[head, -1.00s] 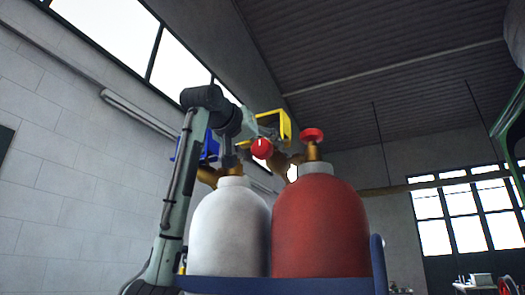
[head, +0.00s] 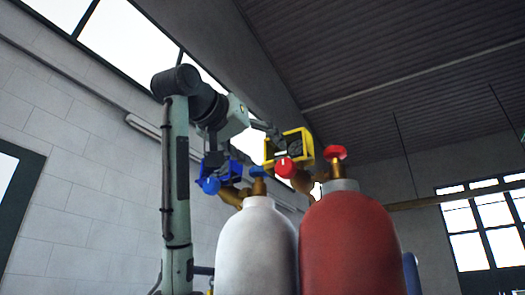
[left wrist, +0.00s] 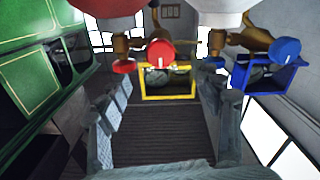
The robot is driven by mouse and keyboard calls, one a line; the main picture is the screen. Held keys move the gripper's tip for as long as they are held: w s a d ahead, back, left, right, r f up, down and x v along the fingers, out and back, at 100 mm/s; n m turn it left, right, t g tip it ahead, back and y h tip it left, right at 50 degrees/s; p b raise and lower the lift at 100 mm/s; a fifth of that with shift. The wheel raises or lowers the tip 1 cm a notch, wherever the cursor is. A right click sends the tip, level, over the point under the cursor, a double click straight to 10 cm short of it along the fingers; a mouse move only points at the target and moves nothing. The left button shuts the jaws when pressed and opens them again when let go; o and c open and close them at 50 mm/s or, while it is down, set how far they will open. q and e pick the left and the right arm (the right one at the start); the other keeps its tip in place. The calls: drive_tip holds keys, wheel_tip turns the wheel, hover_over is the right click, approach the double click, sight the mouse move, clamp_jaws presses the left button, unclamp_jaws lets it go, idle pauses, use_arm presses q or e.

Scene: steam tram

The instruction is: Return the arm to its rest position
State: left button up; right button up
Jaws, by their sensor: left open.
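My left arm rises at the left of the head view. Its gripper (head: 268,130) is up by the yellow-framed gauge (head: 268,150), behind the valves. In the left wrist view the fingers of my left gripper (left wrist: 172,122) are wide apart with nothing between them. Beyond them there are the yellow-framed gauge (left wrist: 168,95) and its red knob (left wrist: 160,53). The blue-framed gauge (left wrist: 262,78) and blue knob (left wrist: 286,50) are to the right. My right gripper is not in view.
A white cylinder (head: 257,245) and a red cylinder (head: 350,245) stand side by side below the gauges, with brass valves on top. A red handwheel (head: 335,152) tops the red one. A green vehicle body (left wrist: 38,60) is at the left of the wrist view.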

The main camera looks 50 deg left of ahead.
sight(284, 167)
use_arm(q)
drive_tip(key=x, duration=1.2)
drive_tip(key=shift+f, duration=0.1)
drive_tip(key=shift+m, duration=0.7)
